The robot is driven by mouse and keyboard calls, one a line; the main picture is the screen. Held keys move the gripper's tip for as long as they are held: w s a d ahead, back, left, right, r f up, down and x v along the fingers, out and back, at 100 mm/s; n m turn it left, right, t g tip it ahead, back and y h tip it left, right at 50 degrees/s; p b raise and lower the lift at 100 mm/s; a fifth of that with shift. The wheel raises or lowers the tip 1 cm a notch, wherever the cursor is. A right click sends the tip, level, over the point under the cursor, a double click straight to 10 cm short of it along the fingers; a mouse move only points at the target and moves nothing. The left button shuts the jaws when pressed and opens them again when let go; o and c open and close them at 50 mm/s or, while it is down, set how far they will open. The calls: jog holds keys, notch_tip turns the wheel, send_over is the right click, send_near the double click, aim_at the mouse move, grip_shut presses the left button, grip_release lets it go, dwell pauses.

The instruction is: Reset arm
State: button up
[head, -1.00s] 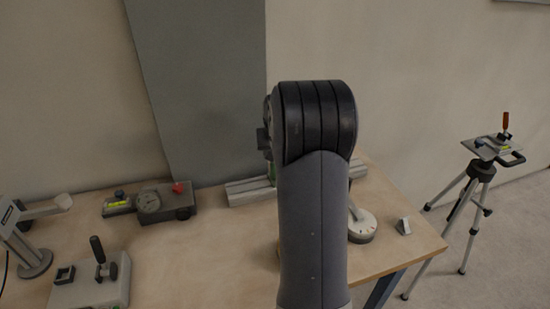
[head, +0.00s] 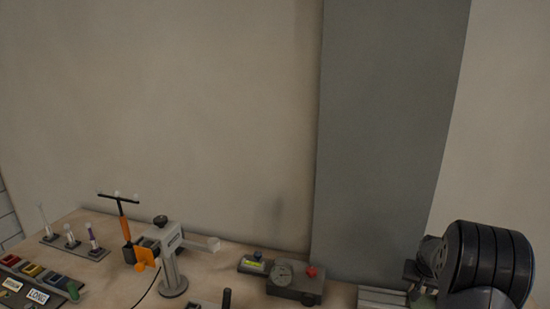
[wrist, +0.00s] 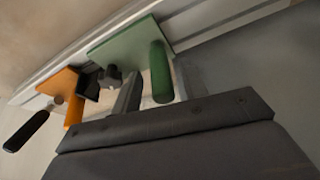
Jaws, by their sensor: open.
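My arm (head: 487,265) shows at the lower right of the head view as a dark ribbed joint, and its end is out of that view. In the wrist view, the dark grey body of my gripper (wrist: 165,120) fills the lower part; it is open, and I see nothing held in it. Beyond it are a green plate with a green handle (wrist: 160,72) and an orange plate with an orange handle (wrist: 72,110) on a pale metal rail (wrist: 215,28). A black handle (wrist: 27,131) is at the left. I cannot tell whether my gripper touches any of these.
The wooden table (head: 225,268) runs along the bottom of the head view. The wall behind is bare.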

jog(key=shift+x, duration=0.95)
jog(key=shift+w+a+r, duration=0.1)
jog(key=shift+w+a, duration=0.1)
jog(key=shift+a, duration=0.55)
jog(key=shift+r, duration=0.1)
